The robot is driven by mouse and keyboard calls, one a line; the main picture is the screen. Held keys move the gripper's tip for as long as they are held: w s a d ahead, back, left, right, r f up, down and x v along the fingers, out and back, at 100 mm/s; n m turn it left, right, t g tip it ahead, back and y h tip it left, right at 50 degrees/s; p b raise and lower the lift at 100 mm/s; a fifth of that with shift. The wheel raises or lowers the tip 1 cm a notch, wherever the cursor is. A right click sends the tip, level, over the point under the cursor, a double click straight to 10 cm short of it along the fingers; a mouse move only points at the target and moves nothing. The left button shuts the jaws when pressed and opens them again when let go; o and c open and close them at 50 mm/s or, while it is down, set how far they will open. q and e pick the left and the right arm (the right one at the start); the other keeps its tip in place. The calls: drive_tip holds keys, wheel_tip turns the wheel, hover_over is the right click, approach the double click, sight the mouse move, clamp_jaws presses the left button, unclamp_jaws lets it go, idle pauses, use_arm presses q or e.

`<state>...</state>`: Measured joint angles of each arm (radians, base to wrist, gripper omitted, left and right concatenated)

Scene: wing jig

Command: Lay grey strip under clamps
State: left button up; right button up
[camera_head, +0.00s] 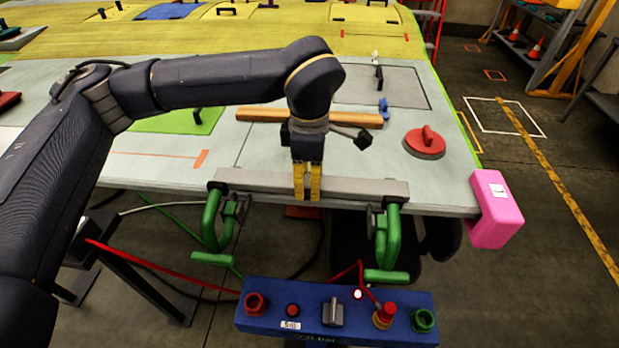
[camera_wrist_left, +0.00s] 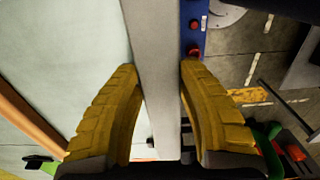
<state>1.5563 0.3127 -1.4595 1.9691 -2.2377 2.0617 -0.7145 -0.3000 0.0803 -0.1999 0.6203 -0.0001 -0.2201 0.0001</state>
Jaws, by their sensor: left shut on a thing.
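The grey strip (camera_head: 255,181) runs along the front edge of the table (camera_head: 455,190). My left gripper (camera_head: 307,190) has its yellow fingers shut on the strip near its middle, pointing down. In the left wrist view the strip (camera_wrist_left: 155,60) passes between the two fingers (camera_wrist_left: 160,115). A green clamp (camera_head: 211,220) hangs at the table edge below the strip's left end, and another green clamp (camera_head: 392,240) below its right end. The strip hides the clamp tops, so I cannot tell whether it lies under their jaws or rests on the table. My right gripper is not in view.
A wooden bar (camera_head: 260,115) lies on the table behind the strip. A red suction cup handle (camera_head: 425,142) stands to the right. A pink block (camera_head: 492,208) covers the table's right corner. A blue control box (camera_head: 270,310) with knobs stands in front, below the table edge.

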sight(309, 181)
use_arm(q)
drive_tip(key=shift+f, duration=0.3)
drive_tip(key=o, duration=1.3)
drive_tip(key=shift+f, duration=0.1)
drive_tip(key=shift+c, duration=0.2)
wheel_tip(309, 181, up, 14)
drive_tip(key=shift+f, duration=0.25)
